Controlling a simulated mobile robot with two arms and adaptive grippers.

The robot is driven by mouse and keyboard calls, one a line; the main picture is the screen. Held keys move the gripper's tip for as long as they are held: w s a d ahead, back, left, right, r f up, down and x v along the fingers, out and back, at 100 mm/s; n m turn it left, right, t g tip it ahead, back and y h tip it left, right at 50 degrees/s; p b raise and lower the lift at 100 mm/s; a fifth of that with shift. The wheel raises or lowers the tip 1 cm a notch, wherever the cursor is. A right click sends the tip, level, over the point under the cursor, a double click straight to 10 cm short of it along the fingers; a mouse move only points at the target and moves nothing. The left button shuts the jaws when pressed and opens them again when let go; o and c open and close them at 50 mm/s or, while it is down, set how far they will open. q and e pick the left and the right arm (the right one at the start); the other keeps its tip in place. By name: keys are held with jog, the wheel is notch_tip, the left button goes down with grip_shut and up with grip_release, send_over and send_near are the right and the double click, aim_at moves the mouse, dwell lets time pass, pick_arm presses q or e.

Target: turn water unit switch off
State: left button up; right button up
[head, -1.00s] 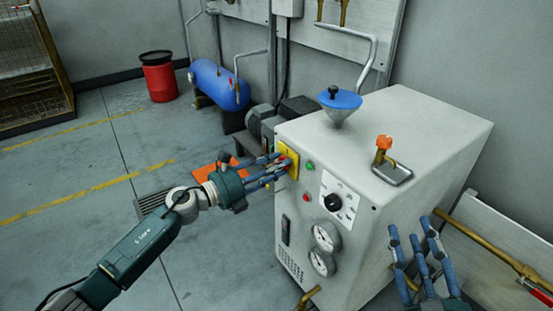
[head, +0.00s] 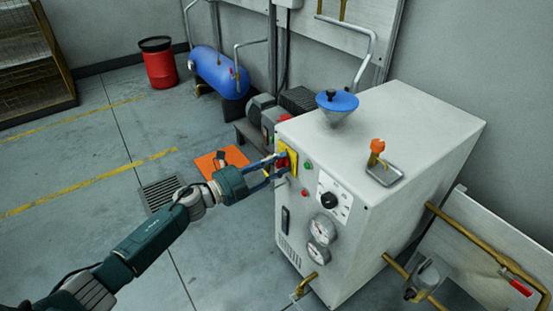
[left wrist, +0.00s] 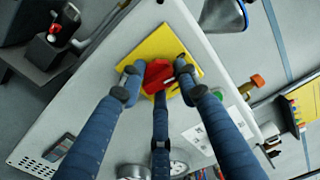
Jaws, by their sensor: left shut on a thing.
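The water unit is a pale grey box (head: 400,130) right of centre in the head view. Its switch is a red knob (left wrist: 158,75) on a yellow plate (left wrist: 185,48), high on the left of its front face. The plate also shows in the head view (head: 292,164). My left gripper (head: 280,165) reaches in from the left, its fingers closed around the red knob. The left wrist view shows the fingers (left wrist: 157,78) touching the knob from both sides and below. My right gripper is not in view.
The front panel also carries a black dial (head: 329,201), two gauges (head: 321,230) and small buttons. A blue funnel (head: 337,102) and an orange-topped valve (head: 377,147) stand on top. Brass pipes (head: 485,246) run at the right. Open floor lies left.

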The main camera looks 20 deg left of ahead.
pick_arm(q)
jog(key=shift+n, duration=0.3)
jog(key=shift+n+p, duration=0.3)
jog(key=shift+n, duration=0.4)
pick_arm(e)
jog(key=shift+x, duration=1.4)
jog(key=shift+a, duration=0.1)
pick_arm(q)
jog(key=o, duration=1.2)
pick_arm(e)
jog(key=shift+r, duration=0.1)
pick_arm(q)
jog(key=shift+s+a, duration=0.1)
jog(key=v, duration=1.1)
jog(key=shift+s+a, duration=0.3)
jog(key=shift+f, duration=0.1)
